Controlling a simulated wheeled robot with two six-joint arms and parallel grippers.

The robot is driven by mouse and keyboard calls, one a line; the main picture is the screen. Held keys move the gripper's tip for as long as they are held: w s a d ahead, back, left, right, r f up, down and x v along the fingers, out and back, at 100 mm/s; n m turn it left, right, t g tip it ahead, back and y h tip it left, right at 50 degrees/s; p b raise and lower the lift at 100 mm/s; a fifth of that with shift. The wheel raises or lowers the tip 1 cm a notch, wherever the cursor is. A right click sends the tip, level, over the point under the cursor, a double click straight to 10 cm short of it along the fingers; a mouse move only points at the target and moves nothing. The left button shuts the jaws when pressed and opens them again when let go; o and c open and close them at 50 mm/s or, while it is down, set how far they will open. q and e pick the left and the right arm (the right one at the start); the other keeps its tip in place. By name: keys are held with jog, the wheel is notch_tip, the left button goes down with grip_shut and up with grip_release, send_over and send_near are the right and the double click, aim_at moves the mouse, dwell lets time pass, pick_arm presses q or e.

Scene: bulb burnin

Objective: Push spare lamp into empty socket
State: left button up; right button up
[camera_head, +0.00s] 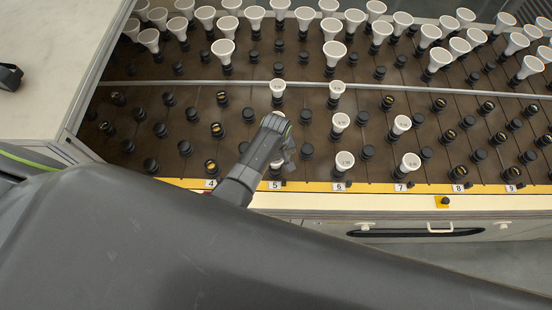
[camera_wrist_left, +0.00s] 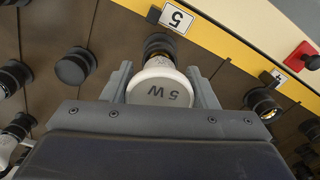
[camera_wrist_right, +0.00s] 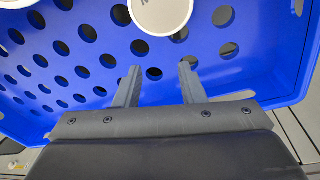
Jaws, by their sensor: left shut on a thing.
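A white lamp marked 5 W (camera_wrist_left: 158,88) sits between the fingers of my left gripper (camera_wrist_left: 163,92), which is shut on it. Its narrow end points at a black socket (camera_wrist_left: 160,44) near the number 5 label (camera_wrist_left: 177,17); I cannot tell whether it is fully seated. In the head view my left gripper (camera_head: 280,140) is over the front of the board at column 5, hiding most of the lamp. My right gripper (camera_wrist_right: 157,88) is open and empty over a blue perforated crate (camera_wrist_right: 270,60). Another white lamp (camera_wrist_right: 160,12) lies beyond its fingertips.
White lamps (camera_head: 345,160) stand in nearby columns, with several more rows at the back. Empty black sockets (camera_head: 307,151) surround my left gripper. A yellow strip (camera_head: 370,188) with number labels runs along the front edge.

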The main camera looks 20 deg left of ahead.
pick_arm(q)
jog(key=shift+f+b, duration=0.35)
jog(key=shift+f, duration=0.25)
pick_arm(e)
jog(key=shift+f, duration=0.45)
pick_arm(q)
jog(key=o, duration=1.1)
jog(key=shift+r, duration=0.1)
jog(key=shift+c, duration=0.2)
pick_arm(e)
jog(key=shift+r, duration=0.1)
jog(key=shift+a, duration=0.1)
